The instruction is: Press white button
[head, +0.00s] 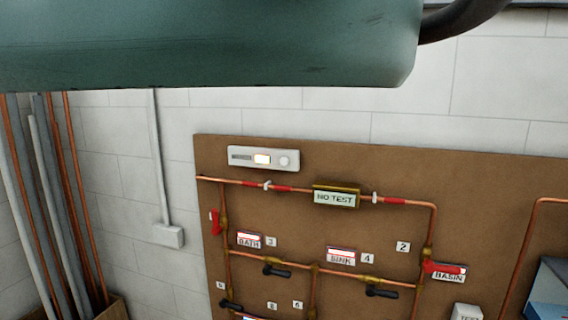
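A white control box (264,159) is mounted at the top left of a brown board on the wall. It has a dark slotted strip at its left, a small lit display with an orange edge in its middle, and a round white button or knob (283,161) at its right. I cannot tell whether this round part is pressed in. My gripper is not in view. Nothing is seen touching the control box.
The brown board (300,228) carries copper pipes, red and black valve handles, and labels such as the NO TEST sign (336,196). Pipes (70,190) stand at the left. A white wall box (168,236) is nearby. A large teal shape I cannot identify blocks the top.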

